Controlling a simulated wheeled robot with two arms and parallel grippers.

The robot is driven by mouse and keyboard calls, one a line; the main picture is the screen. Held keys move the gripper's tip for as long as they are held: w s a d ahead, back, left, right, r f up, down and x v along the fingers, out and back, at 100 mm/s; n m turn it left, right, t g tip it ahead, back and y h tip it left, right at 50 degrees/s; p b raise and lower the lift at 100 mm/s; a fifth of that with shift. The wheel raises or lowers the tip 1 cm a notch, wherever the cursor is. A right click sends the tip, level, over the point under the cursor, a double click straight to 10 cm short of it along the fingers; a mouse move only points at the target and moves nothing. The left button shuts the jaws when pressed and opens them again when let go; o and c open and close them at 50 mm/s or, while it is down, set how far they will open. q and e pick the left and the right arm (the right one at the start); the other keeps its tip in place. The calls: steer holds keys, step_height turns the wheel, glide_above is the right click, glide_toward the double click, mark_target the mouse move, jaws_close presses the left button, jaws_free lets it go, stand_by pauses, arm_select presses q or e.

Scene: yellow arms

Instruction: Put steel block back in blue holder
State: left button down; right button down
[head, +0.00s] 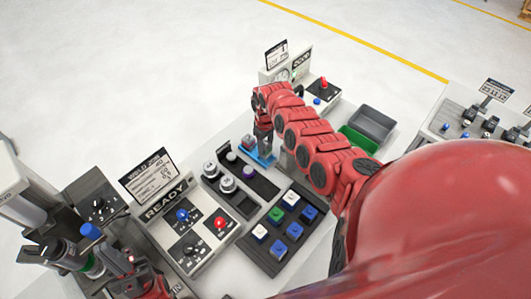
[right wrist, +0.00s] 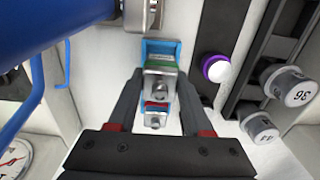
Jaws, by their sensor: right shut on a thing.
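The blue holder (head: 264,159) lies on the bench in the head view, right below my right gripper (head: 262,140). In the right wrist view the blue holder (right wrist: 160,47) shows just beyond the fingertips. My right gripper (right wrist: 160,78) is shut on the steel block (right wrist: 160,85), with one dark finger on each side. Green and red bands show around the steel. Whether the block touches the holder cannot be told. My left gripper (head: 124,272) is low at the left of the head view, partly cut off and among dark parts; its jaws are unclear.
A black pad of coloured keys (head: 282,232) and a rack with round weights (head: 228,184) stand near the holder. A READY panel (head: 185,225) is at the left. A green bin (head: 358,140) and a grey bin (head: 372,124) stand behind my right arm.

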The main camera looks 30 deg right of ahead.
mark_target(265, 151)
step_height(265, 151, down, 4)
steer(key=b, duration=0.3)
steer(key=shift+r, duration=0.2)
steer(key=shift+w+f+b, duration=0.1)
steer(key=shift+f+b, duration=0.05)
steer(key=shift+b, duration=0.15)
steer(key=shift+r, duration=0.2)
steer(key=shift+f, duration=0.15)
steer(key=shift+c, duration=1.6)
jaws_free()
